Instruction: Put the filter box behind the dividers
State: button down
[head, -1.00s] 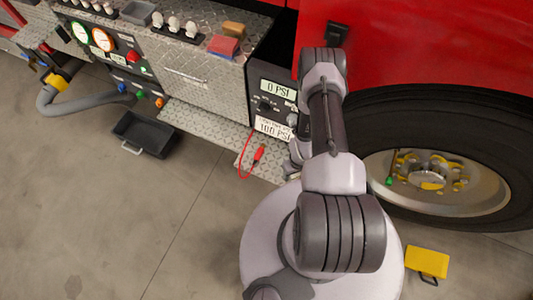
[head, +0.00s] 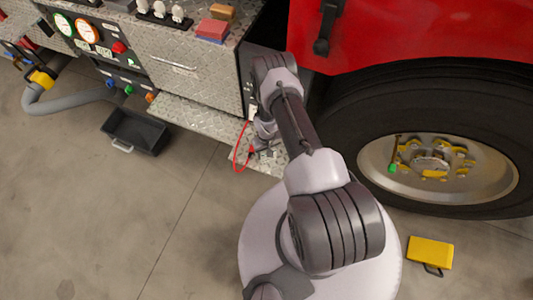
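I cannot make out a thing that is clearly the filter box, nor any clear dividers. A red block with a blue-grey base (head: 213,30) and a tan block (head: 222,12) lie on top of the metal bumper deck at the upper middle. My gripper (head: 264,150) is small and low beside the metal step, near the end of a red cable (head: 237,150). My own arm partly covers it. Whether its fingers are open or holding anything does not show.
A dark grey bin (head: 135,131) stands on the floor at left. White knobs (head: 160,10) line the bumper deck beside a gauge panel (head: 92,40). A large wheel (head: 430,165) and a yellow case (head: 430,253) are at right. Floor at lower left is clear.

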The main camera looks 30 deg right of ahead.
jog(key=shift+r, duration=0.1)
jog(key=shift+c, duration=1.8)
grip_release()
